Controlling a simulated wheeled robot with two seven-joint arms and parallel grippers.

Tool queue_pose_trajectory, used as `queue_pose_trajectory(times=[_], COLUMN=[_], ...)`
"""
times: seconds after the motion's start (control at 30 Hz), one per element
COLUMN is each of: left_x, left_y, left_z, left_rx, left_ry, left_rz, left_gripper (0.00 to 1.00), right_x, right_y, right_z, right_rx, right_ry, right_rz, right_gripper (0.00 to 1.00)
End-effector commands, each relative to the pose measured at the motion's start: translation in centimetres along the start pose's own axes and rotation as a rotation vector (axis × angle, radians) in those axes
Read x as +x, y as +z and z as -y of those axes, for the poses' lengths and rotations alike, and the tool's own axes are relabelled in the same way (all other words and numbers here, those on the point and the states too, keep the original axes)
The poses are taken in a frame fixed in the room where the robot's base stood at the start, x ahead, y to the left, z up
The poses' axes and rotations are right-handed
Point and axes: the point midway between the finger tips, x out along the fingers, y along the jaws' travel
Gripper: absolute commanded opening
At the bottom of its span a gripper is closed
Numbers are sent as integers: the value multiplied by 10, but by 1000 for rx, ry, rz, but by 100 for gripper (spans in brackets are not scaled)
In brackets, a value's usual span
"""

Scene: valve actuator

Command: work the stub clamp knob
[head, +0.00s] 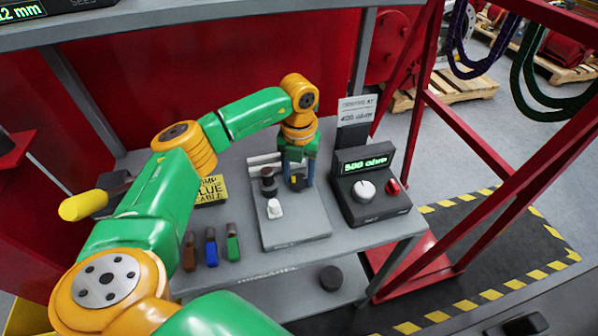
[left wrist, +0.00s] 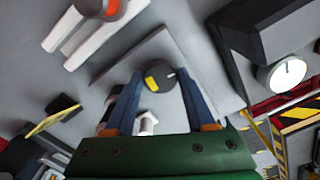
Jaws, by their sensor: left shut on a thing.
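A light grey panel (head: 310,226) lies on the workbench and carries the clamp fittings. My left gripper (head: 298,182) points down over its back right part. In the left wrist view, the two blue fingers of my left gripper (left wrist: 160,78) are shut on a dark round knob (left wrist: 157,82) with a yellow patch and a small white mark. In the head view the fingers mostly hide this knob. A white knob (head: 274,209) and a dark upright fitting (head: 268,184) stand to its left on the panel. My right gripper is not in view.
A dark meter box (head: 362,160) reading "500 ohm" stands right of the panel, with a white dial (head: 363,190) and a red knob (head: 393,186). A card above it reads "400 ohm". Several coloured handles (head: 211,247) and a yellow sign (head: 212,190) are at the left.

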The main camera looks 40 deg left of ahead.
Motion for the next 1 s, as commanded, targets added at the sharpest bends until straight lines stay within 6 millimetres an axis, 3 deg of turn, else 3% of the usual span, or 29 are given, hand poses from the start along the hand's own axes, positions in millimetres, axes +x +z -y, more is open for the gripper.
queue_pose_trajectory(times=[0.53, 0.57, 0.63, 0.67, 1.0], left_x=[2, 2, 2, 2, -6], left_y=[-2, -2, -2, -2, 0], left_z=[0, 0, 0, 0, 0], left_rx=[-20, -20, -20, -20, -21], left_ry=[2, 2, 2, 2, -1], left_rz=[-9, -9, -8, -8, -1], left_gripper=[0, 60, 79, 85, 85], right_x=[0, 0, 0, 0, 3], right_y=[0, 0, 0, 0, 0], right_z=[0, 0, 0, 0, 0], right_rx=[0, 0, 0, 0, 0], right_ry=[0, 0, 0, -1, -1], right_rz=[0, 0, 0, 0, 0], right_gripper=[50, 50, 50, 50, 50])
